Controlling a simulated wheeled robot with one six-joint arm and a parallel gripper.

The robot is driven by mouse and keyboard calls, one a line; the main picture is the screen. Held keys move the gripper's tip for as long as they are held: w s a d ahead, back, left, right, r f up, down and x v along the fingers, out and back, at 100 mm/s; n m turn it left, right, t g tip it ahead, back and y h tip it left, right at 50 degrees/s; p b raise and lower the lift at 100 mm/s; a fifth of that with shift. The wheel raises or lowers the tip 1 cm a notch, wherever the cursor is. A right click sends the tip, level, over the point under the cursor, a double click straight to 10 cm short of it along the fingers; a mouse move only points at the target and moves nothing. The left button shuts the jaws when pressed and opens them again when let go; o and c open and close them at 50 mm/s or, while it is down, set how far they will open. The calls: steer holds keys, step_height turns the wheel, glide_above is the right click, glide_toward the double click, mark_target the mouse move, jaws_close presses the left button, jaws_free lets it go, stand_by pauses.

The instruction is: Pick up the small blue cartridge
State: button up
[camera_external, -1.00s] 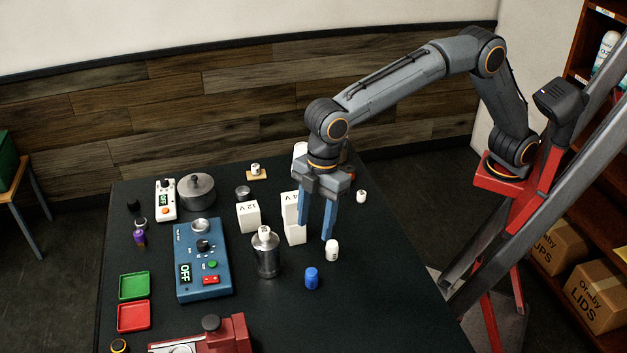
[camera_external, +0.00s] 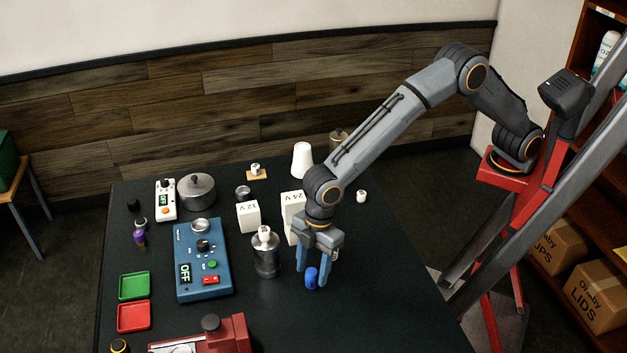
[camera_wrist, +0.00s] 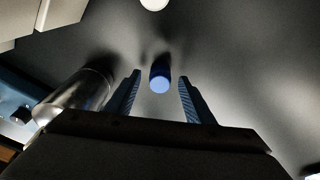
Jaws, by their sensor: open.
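The small blue cartridge (camera_external: 311,277) stands upright on the dark table, and it also shows in the wrist view (camera_wrist: 160,78). My gripper (camera_external: 311,282) is open and lowered around it. In the wrist view the two blue fingers (camera_wrist: 160,92) are on either side of the cartridge, with a gap on each side. The cartridge appears centred between them or slightly beyond their tips; I cannot tell its exact depth.
A metal canister (camera_external: 265,258) with a white cap stands close to the left of my gripper. White 12V (camera_external: 248,217) and 24V (camera_external: 290,222) boxes are behind it. A blue control box (camera_external: 203,262) is further left. The table at the right front is clear.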

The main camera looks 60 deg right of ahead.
steer(key=shift+a+f, duration=0.15)
steer(key=shift+f, duration=1)
steer(key=c, duration=1.1)
